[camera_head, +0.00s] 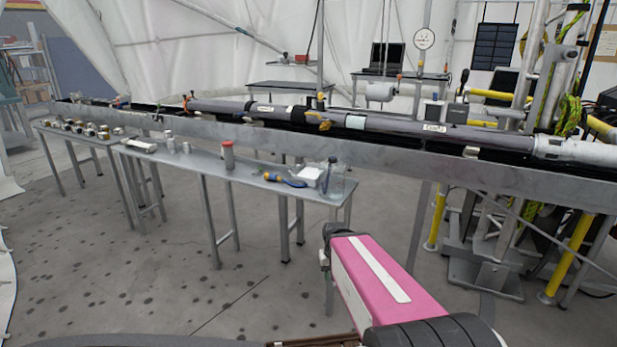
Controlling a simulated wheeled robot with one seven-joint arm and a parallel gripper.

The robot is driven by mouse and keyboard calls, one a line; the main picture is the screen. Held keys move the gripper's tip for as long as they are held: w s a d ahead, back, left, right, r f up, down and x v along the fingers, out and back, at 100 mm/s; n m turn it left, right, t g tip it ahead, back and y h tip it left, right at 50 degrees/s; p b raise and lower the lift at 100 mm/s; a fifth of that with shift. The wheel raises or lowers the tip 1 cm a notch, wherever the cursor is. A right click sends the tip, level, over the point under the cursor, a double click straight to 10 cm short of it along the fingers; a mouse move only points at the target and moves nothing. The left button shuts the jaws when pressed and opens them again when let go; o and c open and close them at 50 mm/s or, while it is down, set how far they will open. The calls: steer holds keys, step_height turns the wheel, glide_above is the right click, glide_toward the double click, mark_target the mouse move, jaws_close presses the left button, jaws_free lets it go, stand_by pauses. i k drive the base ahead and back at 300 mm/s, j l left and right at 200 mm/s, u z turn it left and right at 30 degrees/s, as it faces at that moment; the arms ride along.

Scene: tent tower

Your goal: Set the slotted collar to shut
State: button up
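A long dark tube (385,123) lies along a grey metal rail across the view. I cannot tell for certain which part of it is the slotted collar, as the fittings are small and far off. An orange fitting (187,104) sits on the tube at the left, and a yellow-brass fitting (323,123) sits near its middle. Whether any collar is open or shut is too small to tell. My pink arm shows at the bottom right, well in front of the tube and apart from it. I cannot make out my gripper's fingers.
A low grey table (215,170) before the rail holds a red-topped cylinder (228,155), a screwdriver-like tool (284,181), a clear bottle (333,180) and small parts. Yellow posts (572,258) and a metal frame stand at the right. The floor (150,260) at the front left is clear.

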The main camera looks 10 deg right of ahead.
mark_target(565, 152)
steer(key=z, duration=1.9)
